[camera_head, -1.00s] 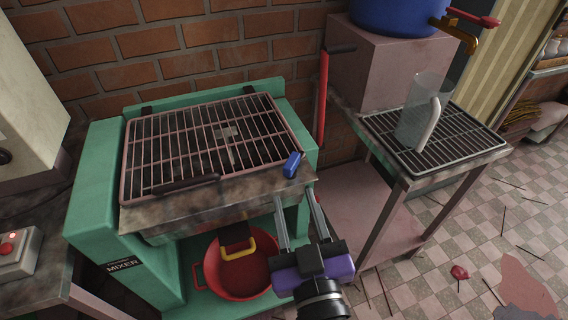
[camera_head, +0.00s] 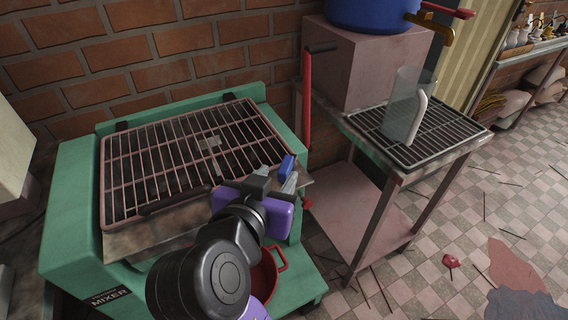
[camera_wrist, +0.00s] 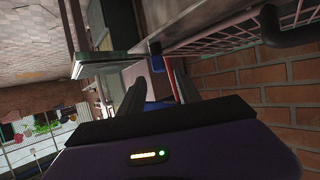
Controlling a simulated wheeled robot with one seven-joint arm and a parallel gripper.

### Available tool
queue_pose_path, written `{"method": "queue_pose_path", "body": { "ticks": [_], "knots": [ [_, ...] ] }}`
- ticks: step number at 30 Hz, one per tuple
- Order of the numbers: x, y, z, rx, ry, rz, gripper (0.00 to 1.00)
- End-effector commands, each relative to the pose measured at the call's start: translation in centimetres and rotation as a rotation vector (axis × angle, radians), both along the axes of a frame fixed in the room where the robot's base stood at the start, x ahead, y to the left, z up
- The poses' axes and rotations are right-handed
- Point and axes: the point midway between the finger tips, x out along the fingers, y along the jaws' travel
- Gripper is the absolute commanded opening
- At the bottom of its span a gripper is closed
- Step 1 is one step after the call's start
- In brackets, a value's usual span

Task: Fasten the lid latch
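The green mixer (camera_head: 70,215) has a wire-grid lid (camera_head: 150,150) lying flat over its top, with a dark handle (camera_head: 176,200) along the front edge. The blue lid latch (camera_head: 287,164) is at the lid's front right corner and stands up. My gripper (camera_head: 279,180) is just in front of it, with the fingers reaching toward it. In the wrist view the fingers (camera_wrist: 157,82) are apart with nothing held between them. The blue latch (camera_wrist: 155,63) shows there just beyond the fingertips. I cannot tell whether a finger touches it.
A red pot (camera_head: 272,268) sits under the mixer, partly hidden by my arm. A brick wall (camera_head: 200,45) closes the back.

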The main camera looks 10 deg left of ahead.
Motion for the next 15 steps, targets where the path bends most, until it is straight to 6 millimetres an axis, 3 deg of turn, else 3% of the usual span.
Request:
{"method": "queue_pose_path", "body": {
  "ticks": [9,15],
  "knots": [
    [4.4,-0.9,-1.9,0.001,0.001,0.000,0.40],
    [5.9,-1.1,-2.5,0.001,-0.001,0.003,0.40]
  ]
}}
